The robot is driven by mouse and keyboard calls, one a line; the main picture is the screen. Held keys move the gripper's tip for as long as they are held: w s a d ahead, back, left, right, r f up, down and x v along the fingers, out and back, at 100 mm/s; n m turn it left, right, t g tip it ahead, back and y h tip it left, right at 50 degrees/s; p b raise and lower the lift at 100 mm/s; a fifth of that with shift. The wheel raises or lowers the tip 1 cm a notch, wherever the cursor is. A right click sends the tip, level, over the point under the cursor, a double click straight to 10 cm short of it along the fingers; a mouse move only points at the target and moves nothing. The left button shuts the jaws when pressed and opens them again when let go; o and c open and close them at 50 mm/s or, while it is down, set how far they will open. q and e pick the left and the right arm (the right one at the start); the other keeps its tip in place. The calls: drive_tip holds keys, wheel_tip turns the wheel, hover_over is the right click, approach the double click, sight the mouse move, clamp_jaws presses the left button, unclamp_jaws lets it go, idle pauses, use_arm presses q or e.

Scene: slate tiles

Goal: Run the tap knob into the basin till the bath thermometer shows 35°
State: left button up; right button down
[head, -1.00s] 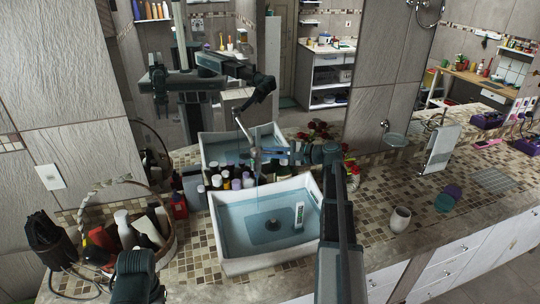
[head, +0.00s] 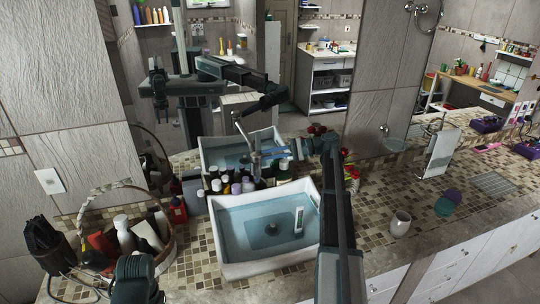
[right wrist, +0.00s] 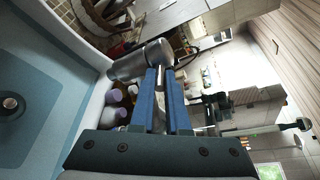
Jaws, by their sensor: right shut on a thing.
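The white rectangular basin (head: 228,269) stands on the mosaic counter with bluish water in it and a drain in its floor. The bath thermometer (head: 298,219), a small white upright strip, is at the basin's right side; its reading is too small to make out. The metal tap (head: 242,128) rises behind the basin. My left gripper is not seen directly.
Several bottles (head: 236,184) crowd behind the basin, close to my right gripper. A wicker basket (head: 170,240) of toiletries stands left. A cup (head: 400,222) stands right of the basin, with mostly clear counter beyond. A mirror behind reflects the basin and my arms.

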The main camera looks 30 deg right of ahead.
drive_tip(key=c, duration=0.9)
unclamp_jaws()
drive_tip(key=p+v, duration=0.3)
drive_tip(key=v, duration=1)
drive_tip(key=shift+s+d, duration=0.2)
drive_tip(key=shift+d, duration=0.15)
